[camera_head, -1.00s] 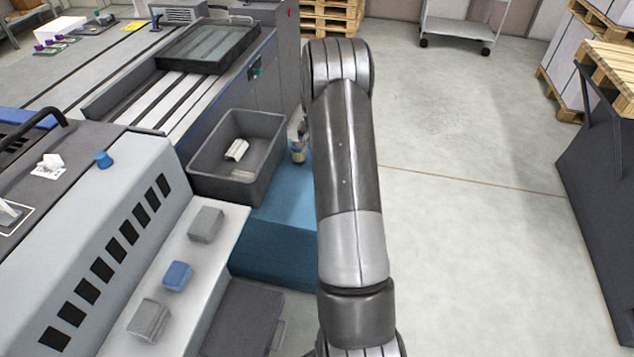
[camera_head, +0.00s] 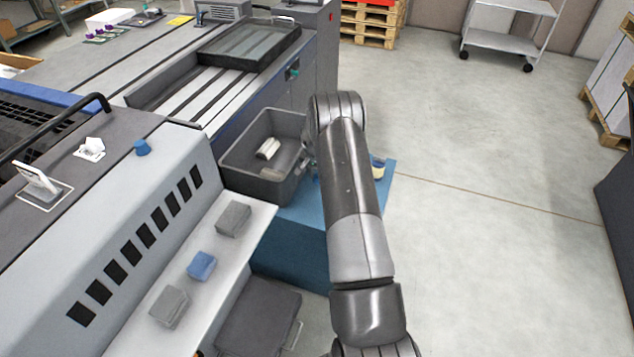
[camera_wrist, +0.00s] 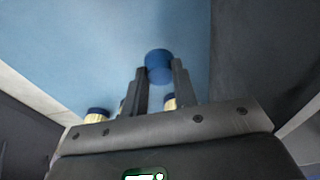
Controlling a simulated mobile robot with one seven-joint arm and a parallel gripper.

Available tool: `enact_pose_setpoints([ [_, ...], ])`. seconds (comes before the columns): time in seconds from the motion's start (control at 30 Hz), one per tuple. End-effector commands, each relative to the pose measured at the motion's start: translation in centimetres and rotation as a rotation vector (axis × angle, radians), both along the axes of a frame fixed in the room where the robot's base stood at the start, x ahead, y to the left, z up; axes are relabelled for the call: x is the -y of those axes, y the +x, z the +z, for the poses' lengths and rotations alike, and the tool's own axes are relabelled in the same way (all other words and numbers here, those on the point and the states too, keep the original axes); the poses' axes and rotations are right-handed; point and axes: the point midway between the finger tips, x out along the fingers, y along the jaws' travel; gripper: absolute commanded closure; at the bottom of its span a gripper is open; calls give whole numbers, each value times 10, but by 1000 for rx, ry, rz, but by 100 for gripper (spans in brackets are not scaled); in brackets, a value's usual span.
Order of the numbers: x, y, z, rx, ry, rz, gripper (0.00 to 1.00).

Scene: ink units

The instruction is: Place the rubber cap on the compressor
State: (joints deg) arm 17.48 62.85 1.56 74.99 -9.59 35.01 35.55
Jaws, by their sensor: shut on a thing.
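My gripper (camera_wrist: 160,82) is shut on a dark blue round cap (camera_wrist: 159,62) that shows at its fingertips in the wrist view. A blue box-shaped unit (camera_head: 310,235) stands below it, and its top (camera_wrist: 95,50) fills much of the wrist view. I cannot tell for sure which unit is the compressor. In the head view my arm hides most of the gripper and the held cap. Another small blue cap-like piece (camera_head: 141,148) sits on the sloping grey machine (camera_head: 120,200).
A jar (camera_head: 378,168) stands on the blue unit's right edge; several jars with dark lids (camera_wrist: 96,115) show in the wrist view. A grey bin (camera_head: 235,180) with a pale object (camera_head: 268,148) adjoins the unit. A white shelf (camera_head: 215,270) holds three blocks. Open floor lies right.

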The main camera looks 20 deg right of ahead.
Motion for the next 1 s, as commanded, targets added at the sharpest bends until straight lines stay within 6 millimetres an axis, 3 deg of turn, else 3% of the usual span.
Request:
enact_pose_setpoints([
  [0.33, -1, 1, -39, -1, 0, -1, 96],
  [0.7, -1, 1, -43, 0, 0, -1, 96],
  [0.73, -1, 1, -44, 1, -1, -1, 74],
  [1.0, -1, 1, -43, 1, -1, -1, 53],
])
